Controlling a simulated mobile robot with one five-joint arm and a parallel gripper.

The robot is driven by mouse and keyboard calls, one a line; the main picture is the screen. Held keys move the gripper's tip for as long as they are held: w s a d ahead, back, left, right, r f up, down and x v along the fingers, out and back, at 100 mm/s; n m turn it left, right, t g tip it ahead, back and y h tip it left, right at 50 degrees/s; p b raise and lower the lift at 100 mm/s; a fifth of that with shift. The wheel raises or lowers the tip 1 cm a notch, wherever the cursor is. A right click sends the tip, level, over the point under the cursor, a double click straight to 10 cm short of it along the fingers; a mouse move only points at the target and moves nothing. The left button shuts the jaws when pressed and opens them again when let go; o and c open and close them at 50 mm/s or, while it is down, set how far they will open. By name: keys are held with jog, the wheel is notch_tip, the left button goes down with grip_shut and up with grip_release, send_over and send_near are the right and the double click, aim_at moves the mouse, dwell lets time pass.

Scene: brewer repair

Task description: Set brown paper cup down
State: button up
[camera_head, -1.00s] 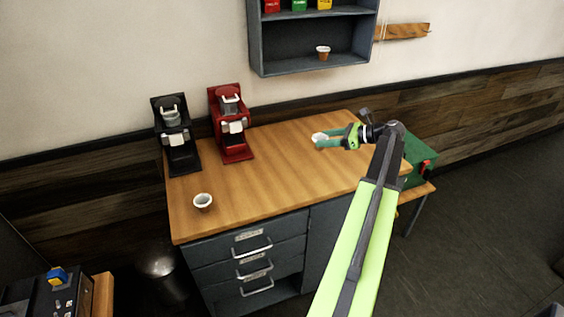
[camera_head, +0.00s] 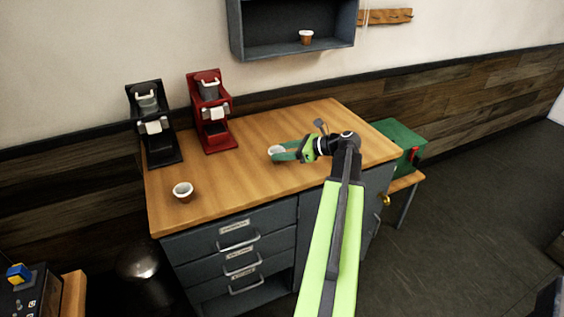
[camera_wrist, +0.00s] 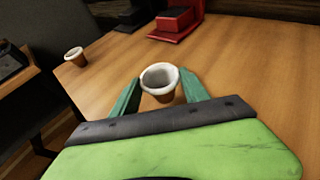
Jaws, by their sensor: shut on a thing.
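A brown paper cup with a white rim (camera_wrist: 160,88) is between the two green fingers of my gripper (camera_wrist: 160,98) in the wrist view, upright. In the head view the held cup (camera_head: 276,151) shows at the tips of my gripper (camera_head: 284,153), which is shut on it over the middle of the wooden counter (camera_head: 235,180). I cannot tell whether the cup's base touches the wood. A second brown cup (camera_head: 183,193) stands upright at the counter's front left; it also shows in the wrist view (camera_wrist: 74,55).
A black brewer (camera_head: 152,125) and a red brewer (camera_head: 211,112) stand at the counter's back left. A third cup (camera_head: 306,38) is on the grey wall shelf (camera_head: 262,52). A green box (camera_head: 403,140) stands to the right. The wood around the held cup is clear.

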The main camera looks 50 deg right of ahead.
notch_tip(320, 180, down, 2)
jog(key=shift+f+b, duration=0.25)
jog(key=shift+b, duration=0.25)
jog(key=shift+r, duration=0.25)
jog(key=o, duration=1.4)
jog(key=p+v, duration=0.5)
jog(key=v, duration=0.6)
jog(key=shift+r, duration=0.2)
jog(key=shift+s+d, duration=0.2)
jog(key=shift+s, duration=0.25)
